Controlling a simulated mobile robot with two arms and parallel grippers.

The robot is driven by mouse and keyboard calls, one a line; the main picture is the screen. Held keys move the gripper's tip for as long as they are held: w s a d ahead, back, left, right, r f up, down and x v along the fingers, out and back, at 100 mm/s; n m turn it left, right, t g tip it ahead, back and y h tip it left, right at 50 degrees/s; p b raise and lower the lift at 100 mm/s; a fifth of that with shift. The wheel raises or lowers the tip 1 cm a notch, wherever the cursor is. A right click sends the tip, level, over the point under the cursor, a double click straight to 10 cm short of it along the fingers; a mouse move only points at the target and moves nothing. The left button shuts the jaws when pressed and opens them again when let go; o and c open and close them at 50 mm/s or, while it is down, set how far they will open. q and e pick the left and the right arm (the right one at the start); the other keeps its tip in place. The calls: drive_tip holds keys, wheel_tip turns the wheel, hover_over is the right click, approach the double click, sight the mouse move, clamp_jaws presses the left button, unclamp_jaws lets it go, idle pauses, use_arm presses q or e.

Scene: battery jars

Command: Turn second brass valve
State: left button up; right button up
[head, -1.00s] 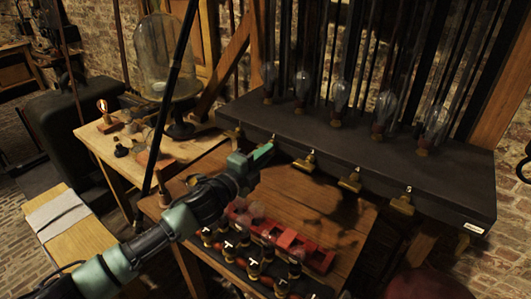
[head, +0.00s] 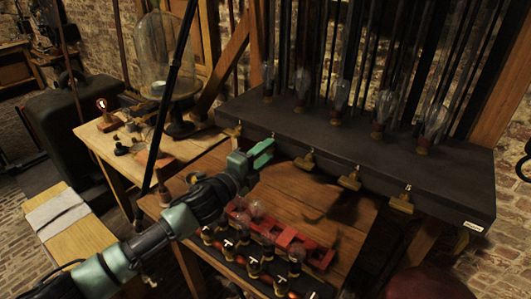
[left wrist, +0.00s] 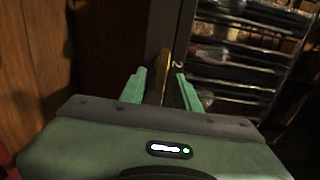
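Brass valves line the front edge of a dark bench (head: 455,185). In the head view I see the first valve (head: 232,131) at the far left, the third valve (head: 305,161), the fourth (head: 349,179) and the fifth (head: 401,199). The second valve is mostly hidden behind my left gripper (head: 266,152), which is at the bench's front edge. In the left wrist view, a brass piece (left wrist: 164,74) stands between the parted fingers of my left gripper (left wrist: 161,88), with a mark like a "2" beside it. Gaps show on both sides. My right gripper is not in view.
Glass tubes and bulbs (head: 339,92) stand on the dark bench. Below the arm, a wooden table (head: 300,195) holds a red rack (head: 312,254) and several small posts. A glass dome (head: 165,60) and a lit lamp (head: 101,105) are on the left table.

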use_arm(q)
drive_tip(key=b+v, duration=0.1)
drive_tip(key=v, duration=0.6)
drive_tip(key=shift+s+a+b, duration=0.2)
drive_tip(key=shift+s+b, duration=0.1)
